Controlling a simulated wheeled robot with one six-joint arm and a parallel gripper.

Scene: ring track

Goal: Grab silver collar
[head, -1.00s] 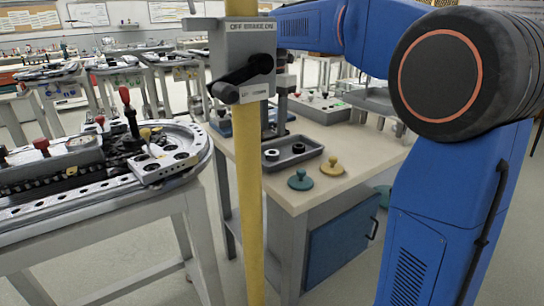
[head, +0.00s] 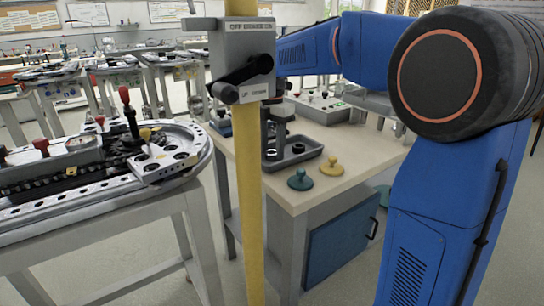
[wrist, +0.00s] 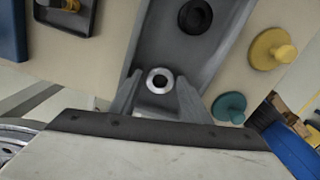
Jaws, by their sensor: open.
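The silver collar (wrist: 159,80) is a bright ring with a dark hole, lying in a grey tray (wrist: 178,58). In the wrist view it shows between the two fingers of my gripper (wrist: 160,86), near their tips. The fingers are open, with a gap on each side of the collar. A black collar (wrist: 196,17) lies farther along the same tray. In the head view my gripper (head: 271,142) hangs over the left part of the tray (head: 308,156) and partly hides it. The height of the fingertips above the tray floor is unclear.
A teal knobbed disc (head: 300,180) and a yellow one (head: 331,166) stand on the bench top (head: 352,145) beside the tray. A yellow post (head: 248,200) with a brake box stands in front. A track table (head: 75,205) is at left.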

